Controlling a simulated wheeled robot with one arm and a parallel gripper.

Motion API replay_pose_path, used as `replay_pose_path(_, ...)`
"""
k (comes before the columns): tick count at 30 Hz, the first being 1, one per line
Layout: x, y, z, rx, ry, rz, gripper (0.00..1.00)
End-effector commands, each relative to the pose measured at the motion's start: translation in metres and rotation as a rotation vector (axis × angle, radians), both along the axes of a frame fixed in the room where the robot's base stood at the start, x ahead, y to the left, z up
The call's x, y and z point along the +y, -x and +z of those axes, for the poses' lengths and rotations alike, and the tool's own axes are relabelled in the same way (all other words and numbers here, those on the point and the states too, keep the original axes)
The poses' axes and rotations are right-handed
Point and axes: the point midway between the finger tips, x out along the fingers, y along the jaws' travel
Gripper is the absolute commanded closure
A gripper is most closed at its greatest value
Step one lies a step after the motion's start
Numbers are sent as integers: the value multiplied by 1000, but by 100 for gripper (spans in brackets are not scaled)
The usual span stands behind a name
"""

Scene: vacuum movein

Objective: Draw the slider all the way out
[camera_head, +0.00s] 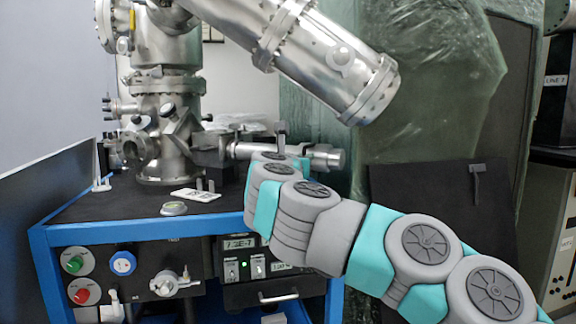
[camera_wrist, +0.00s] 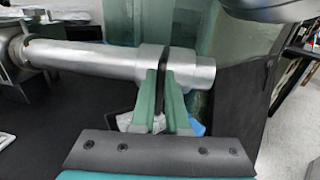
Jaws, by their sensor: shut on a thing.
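The slider (camera_wrist: 190,72) is a silver sleeve around a horizontal metal tube (camera_wrist: 85,60), at the tube's right end in the wrist view. A thin dark upright fin (camera_wrist: 163,58) stands at the sleeve, between my green fingers. My gripper (camera_wrist: 160,80) is shut on this fin, with one finger on each side. In the head view the slider (camera_head: 325,157) shows just beyond my wrist, right of the tube (camera_head: 240,150). The fin's top (camera_head: 281,128) sticks up there. My arm hides most of my gripper in the head view.
A steel vacuum chamber (camera_head: 165,110) stands on the blue-framed cart (camera_head: 140,229) at left. A large steel cylinder (camera_head: 330,65) slants above my arm. Green plastic sheeting (camera_head: 440,90) and a dark panel (camera_head: 425,190) stand to the right.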

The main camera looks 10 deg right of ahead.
Motion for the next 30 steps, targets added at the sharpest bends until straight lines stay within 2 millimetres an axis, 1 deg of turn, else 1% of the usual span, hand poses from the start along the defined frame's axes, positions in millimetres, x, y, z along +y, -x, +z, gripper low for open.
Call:
replay_pose_path(1, -7, 5, -1, -2, -2, -2, 100)
replay_pose_path(6, -15, 13, 0, -1, -2, -1, 100)
replay_pose_path(20, -18, 16, 1, 1, 1, -1, 100)
replay_pose_path(21, -18, 16, 1, 1, 1, -1, 83)
replay_pose_path(27, -18, 15, 0, 0, 0, -1, 61)
replay_pose_path(28, -18, 15, 0, 0, 0, -1, 58)
replay_pose_path(30, -18, 15, 0, 1, 1, -1, 58)
